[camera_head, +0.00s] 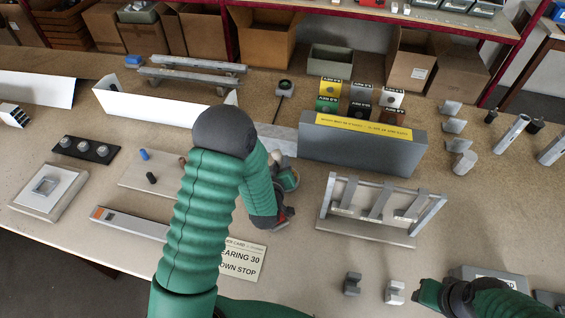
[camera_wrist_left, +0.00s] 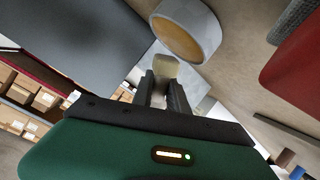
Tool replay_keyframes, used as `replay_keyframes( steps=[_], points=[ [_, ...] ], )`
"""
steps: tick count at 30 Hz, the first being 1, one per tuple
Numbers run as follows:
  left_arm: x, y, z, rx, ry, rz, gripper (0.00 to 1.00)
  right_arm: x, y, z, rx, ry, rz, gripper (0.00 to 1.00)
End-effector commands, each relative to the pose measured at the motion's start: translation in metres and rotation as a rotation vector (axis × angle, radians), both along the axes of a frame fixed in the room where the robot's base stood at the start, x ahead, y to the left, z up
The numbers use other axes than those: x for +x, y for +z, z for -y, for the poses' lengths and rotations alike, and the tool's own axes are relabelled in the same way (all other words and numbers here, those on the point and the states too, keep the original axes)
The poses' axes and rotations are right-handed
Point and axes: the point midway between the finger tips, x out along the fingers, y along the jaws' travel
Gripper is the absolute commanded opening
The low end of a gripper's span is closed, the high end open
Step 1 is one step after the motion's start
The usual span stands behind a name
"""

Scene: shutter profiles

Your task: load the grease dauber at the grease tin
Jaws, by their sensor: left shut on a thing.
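In the left wrist view my left gripper (camera_wrist_left: 162,92) is shut on the grease dauber (camera_wrist_left: 165,70), whose pale blunt end shows between the dark fingers. The grease tin (camera_wrist_left: 206,30), a pale round tin with tan contents, is just beyond the fingertips. The dauber's end overlaps the tin's near side in the picture; I cannot tell whether they touch. In the head view my left gripper (camera_head: 288,182) is left of the grey box, partly hidden by my own forearm. My right gripper (camera_head: 432,292) is at the lower right, its fingers unclear.
A long grey box (camera_head: 362,150) with a yellow label stands close right of my left gripper. A metal rack (camera_head: 375,210) stands in front of it. A printed card (camera_head: 245,258) lies nearer. Coloured boxes (camera_head: 360,92) stand behind. The bench right of the rack is fairly clear.

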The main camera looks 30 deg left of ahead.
Motion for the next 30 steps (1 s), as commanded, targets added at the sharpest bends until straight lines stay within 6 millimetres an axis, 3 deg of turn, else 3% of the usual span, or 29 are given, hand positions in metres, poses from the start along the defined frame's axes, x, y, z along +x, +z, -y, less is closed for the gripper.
replay_keyframes(
  steps=[30],
  points=[
    [0.0007, -0.0074, 0.0005, 0.000, -0.001, 0.001, 0.00, -0.0001, -0.0069, 0.0000, 0.000, 0.000, 0.000, 0.36]
  ],
)
